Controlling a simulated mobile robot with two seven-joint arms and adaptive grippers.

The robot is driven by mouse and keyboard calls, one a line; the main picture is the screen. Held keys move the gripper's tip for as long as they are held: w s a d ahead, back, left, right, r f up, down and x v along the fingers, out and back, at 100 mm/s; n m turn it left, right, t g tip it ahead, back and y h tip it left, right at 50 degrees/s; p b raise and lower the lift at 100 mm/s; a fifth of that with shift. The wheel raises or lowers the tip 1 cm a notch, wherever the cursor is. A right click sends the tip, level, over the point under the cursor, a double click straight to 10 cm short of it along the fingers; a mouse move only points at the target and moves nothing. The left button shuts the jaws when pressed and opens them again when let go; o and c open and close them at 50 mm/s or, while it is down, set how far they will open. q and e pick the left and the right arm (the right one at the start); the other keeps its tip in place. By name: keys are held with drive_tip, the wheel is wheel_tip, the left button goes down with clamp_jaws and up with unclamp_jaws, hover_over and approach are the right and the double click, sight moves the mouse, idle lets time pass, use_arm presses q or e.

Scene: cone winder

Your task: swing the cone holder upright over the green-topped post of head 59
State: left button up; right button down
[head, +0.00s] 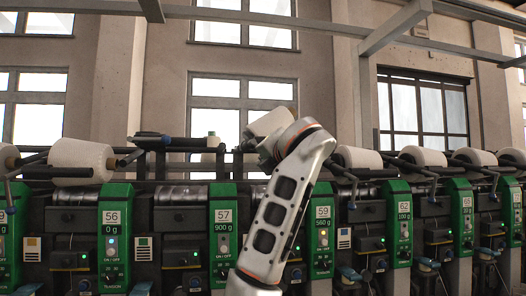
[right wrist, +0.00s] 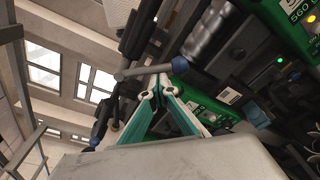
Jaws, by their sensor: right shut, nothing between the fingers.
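Head 59's green-topped post (head: 322,190), marked 59 and 560 g, stands just right of my raised right arm in the head view. Part of its green panel shows at the top right of the right wrist view (right wrist: 298,14). A white cone (head: 271,121) sits tilted behind my forearm. A grey bar (right wrist: 140,71), seemingly part of the cone holder, crosses by my fingertips; I cannot tell whether they touch. My right gripper (right wrist: 157,88) is shut and empty, its teal-sided fingers together at the tips. In the head view my arm largely hides it. My left gripper is not in view.
Heads 56 (head: 113,225) and 57 (head: 222,230) stand to the left, head 62 (head: 404,220) to the right. White cones (head: 82,158) (head: 357,158) lie on neighbouring holders. Dark rails and arms crowd the space above the posts.

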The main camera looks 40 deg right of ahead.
use_arm(q)
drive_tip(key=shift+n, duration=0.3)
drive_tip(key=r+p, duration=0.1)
drive_tip(key=p, duration=0.1)
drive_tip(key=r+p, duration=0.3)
drive_tip(key=p, duration=0.1)
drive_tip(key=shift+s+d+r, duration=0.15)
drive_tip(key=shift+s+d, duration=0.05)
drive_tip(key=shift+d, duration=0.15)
use_arm(e)
drive_tip(key=d+r+n, duration=0.1)
drive_tip(key=n, duration=0.1)
drive_tip(key=s+r+n, duration=0.1)
drive_tip(key=n, duration=0.1)
drive_tip(key=d+r+n+g+h, duration=0.1)
drive_tip(key=n, duration=0.1)
drive_tip(key=shift+s+d+r+n, duration=0.15)
drive_tip(key=shift+s+d+n, duration=0.15)
drive_tip(key=shift+s+d, duration=0.1)
use_arm(q)
drive_tip(key=shift+p, duration=0.3)
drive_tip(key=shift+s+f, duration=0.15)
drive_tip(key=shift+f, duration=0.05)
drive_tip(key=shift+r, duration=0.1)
use_arm(e)
drive_tip(key=shift+w, duration=0.1)
